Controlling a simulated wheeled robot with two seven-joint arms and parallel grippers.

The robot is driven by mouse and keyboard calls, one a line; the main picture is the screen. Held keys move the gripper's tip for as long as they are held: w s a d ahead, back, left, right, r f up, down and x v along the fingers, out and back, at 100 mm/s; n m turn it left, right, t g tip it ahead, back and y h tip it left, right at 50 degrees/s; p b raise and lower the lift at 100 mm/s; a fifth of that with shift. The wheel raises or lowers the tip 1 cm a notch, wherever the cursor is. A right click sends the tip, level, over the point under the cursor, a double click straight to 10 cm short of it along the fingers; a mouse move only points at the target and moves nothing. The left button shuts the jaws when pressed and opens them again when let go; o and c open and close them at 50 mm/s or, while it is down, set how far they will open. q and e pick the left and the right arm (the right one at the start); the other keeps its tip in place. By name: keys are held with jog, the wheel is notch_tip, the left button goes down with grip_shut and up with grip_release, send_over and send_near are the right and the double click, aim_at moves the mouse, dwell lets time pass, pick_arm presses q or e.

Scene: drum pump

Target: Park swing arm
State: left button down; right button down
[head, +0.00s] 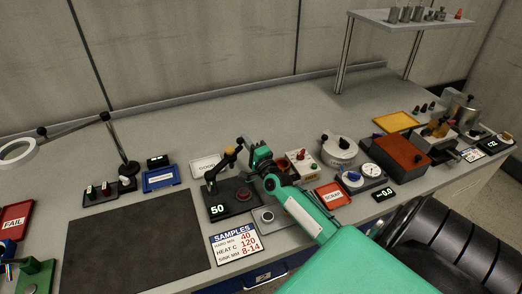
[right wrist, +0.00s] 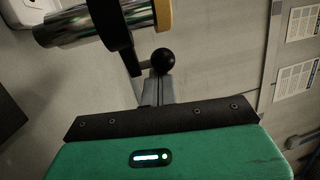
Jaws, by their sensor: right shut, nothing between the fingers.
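The swing arm (head: 221,166) is a dark arm with a yellow part near its upper end, on a black tester base (head: 233,198) whose display reads 50. It reaches up and right over the base. In the right wrist view the black arm (right wrist: 112,35) has a chrome cylinder, a yellow ring and a black ball knob (right wrist: 163,59). My right gripper (head: 248,150) is beside the swing arm's upper end in the head view. In the wrist view its closed fingers (right wrist: 157,86) are just below the knob, with nothing held. Whether they touch the knob, I cannot tell.
A SAMPLES card (head: 235,243) and a small grey block with a round top (head: 268,217) lie in front of the tester. A blue tray (head: 161,179) and a GOOD tray (head: 206,167) are nearby. A red SCRAP tray (head: 332,196) is at right. The dark mat (head: 135,245) is clear.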

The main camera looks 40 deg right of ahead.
jog(key=shift+w+r, duration=0.15)
dwell(0.4)
notch_tip(320, 180, up, 20)
jog(key=p, duration=0.2)
dwell(0.7)
